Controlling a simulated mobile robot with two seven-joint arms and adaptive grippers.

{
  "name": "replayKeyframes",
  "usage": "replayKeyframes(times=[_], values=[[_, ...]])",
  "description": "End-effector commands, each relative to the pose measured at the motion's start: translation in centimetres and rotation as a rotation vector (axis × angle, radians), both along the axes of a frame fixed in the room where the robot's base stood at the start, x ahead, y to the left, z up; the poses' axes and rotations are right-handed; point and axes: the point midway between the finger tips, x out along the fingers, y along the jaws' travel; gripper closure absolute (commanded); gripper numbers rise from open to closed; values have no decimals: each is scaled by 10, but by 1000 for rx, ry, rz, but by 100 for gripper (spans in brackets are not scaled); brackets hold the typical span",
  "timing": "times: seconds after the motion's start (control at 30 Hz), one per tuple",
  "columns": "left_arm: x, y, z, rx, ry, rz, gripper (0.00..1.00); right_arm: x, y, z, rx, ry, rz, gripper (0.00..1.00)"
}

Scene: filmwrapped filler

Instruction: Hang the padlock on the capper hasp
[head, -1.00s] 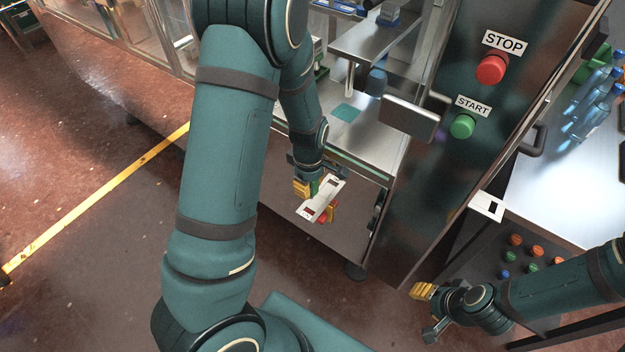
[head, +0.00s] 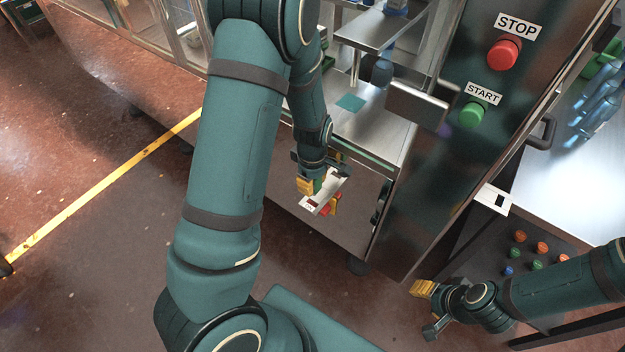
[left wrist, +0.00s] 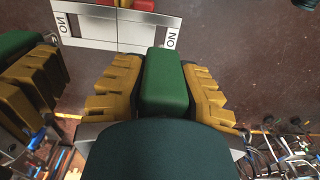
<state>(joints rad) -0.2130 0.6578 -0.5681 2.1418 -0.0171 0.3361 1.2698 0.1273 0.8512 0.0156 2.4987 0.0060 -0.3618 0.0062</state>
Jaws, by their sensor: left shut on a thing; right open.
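My left gripper (head: 317,192) is shut on a green block (left wrist: 165,82), which looks like the padlock body. In the left wrist view the block sits between its yellow fingers. Its shackle cannot be made out. A pale plate (left wrist: 100,28) with "ON" labels and red parts (left wrist: 130,14) lies just beyond the fingers; it also shows in the head view (head: 316,205), in front of the capper's lower panel and partly covered by the gripper. This looks like the hasp's place; contact cannot be told. My right gripper (head: 428,308) is open and empty at lower right.
The capper's post carries a red STOP button (head: 504,53) and a green START button (head: 471,114). A grey box (head: 418,104) juts out above the left gripper. A table (head: 565,185) with blue bottles stands at right. Open floor (head: 90,260) lies at left.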

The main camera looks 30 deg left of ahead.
Motion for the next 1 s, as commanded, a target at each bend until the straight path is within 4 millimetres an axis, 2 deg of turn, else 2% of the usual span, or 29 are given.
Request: replayKeyframes(times=[1.0], values=[[0, 0, -57, 0, 0, -1, 100, -9, 2, -40, 5, 21, 18, 53]])
